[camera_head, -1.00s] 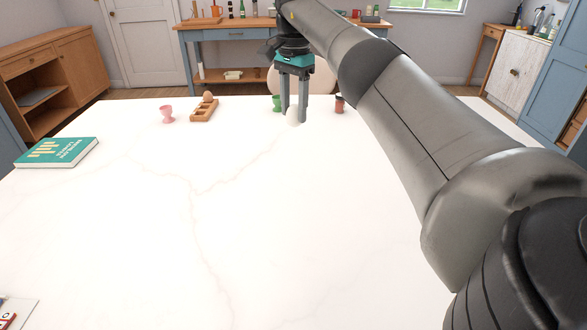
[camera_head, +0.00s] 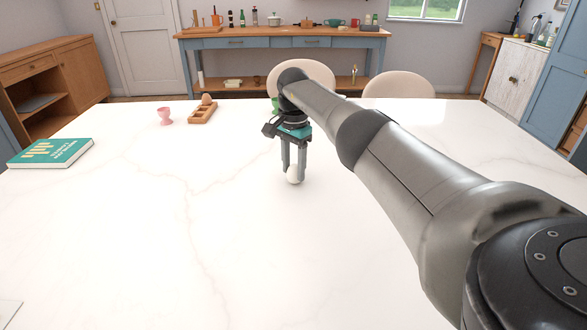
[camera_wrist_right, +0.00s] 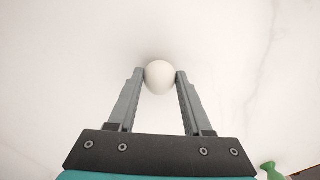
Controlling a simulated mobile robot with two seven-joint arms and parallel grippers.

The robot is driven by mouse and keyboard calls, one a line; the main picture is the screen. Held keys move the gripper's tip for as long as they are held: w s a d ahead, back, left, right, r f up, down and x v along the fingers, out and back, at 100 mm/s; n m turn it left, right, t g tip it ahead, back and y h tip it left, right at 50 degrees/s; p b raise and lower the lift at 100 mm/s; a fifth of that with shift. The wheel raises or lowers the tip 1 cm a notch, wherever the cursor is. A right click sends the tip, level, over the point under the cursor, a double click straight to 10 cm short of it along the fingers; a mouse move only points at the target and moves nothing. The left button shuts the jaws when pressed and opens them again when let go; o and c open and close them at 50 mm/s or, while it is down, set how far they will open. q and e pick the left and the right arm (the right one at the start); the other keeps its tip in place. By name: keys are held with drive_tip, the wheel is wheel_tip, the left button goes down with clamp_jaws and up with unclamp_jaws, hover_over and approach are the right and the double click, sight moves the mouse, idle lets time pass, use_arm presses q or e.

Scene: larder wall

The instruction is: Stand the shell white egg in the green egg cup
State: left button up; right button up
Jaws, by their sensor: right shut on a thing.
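The shell white egg (camera_head: 294,175) is between the fingertips of my right gripper (camera_head: 295,177), which is shut on it. In the right wrist view the egg (camera_wrist_right: 159,77) sits between the two grey fingertips (camera_wrist_right: 160,76), over bare white table. I cannot tell how far it is above the table. The green egg cup (camera_head: 275,104) stands further back, mostly hidden behind my right wrist. A green piece of it shows at the lower right corner of the wrist view (camera_wrist_right: 270,171). My left gripper is out of view.
A pink egg cup (camera_head: 165,116) and a wooden egg rack (camera_head: 202,115) holding a brown egg (camera_head: 207,99) stand at the back left of the white table (camera_head: 130,220). A teal book (camera_head: 50,152) lies at the left. The table's middle is clear.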

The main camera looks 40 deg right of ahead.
sight(294, 165)
drive_tip(key=o, duration=1)
drive_tip(key=shift+r, duration=0.1)
wheel_tip(294, 165, up, 12)
drive_tip(key=shift+p, duration=1.2)
